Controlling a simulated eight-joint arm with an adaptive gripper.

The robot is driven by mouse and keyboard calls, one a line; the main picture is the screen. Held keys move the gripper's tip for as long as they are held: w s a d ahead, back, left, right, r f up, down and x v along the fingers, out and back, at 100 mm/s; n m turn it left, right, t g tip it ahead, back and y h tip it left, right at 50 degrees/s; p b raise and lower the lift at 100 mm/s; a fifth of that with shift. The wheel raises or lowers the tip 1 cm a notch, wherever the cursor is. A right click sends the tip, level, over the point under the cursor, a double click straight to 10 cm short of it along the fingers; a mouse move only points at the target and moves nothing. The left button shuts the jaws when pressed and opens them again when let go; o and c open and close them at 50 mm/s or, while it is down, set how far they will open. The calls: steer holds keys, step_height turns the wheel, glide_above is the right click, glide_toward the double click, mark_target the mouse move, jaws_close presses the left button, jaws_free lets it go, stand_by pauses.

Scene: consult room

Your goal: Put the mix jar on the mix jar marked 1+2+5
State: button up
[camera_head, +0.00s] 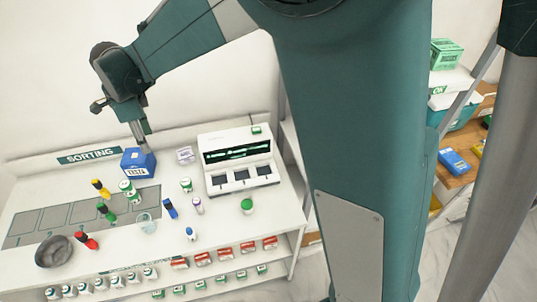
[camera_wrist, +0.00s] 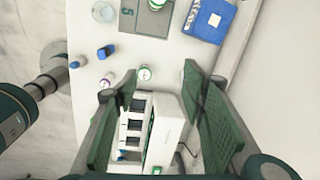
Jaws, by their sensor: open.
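Two white jars with green labels could be the mix jars; their markings are too small to read. One jar (camera_head: 130,190) stands at the right part of the grey slot mat, and shows at the top of the wrist view (camera_wrist: 157,4) near a printed 5. Another jar (camera_head: 187,184) stands right of the mat, left of the white device, and shows in the wrist view (camera_wrist: 144,72). My gripper (camera_wrist: 148,80) is open and empty, raised above the back of the counter in the head view (camera_head: 140,133).
A blue box (camera_head: 138,163) stands behind the mat. The white device (camera_head: 237,160) fills the back right. Coloured bottles, a clear beaker (camera_head: 148,226) and a dark bowl (camera_head: 54,251) crowd the counter. Rows of small jars and red boxes line the front.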

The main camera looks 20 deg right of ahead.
steer(key=s+d+r+n+t, duration=0.1)
steer(key=s+d+r+n, duration=0.25)
steer(key=d, duration=0.55)
steer(key=s+d+r+n+t, duration=0.1)
steer(key=s+d+r+n, duration=0.2)
steer(key=d, duration=0.6)
steer(key=s+d+r+n+t, duration=0.1)
steer(key=s+d+r, duration=0.25)
steer(key=d, duration=0.55)
steer(key=s+d+f+n+t, duration=0.2)
steer(key=s+d+n, duration=0.6)
steer(key=s+d, duration=0.9)
steer(key=shift+d+f+t+h, duration=0.35)
steer(key=shift+f+t+h, duration=0.05)
steer(key=shift+t, duration=0.1)
steer(key=shift+n, duration=0.25)
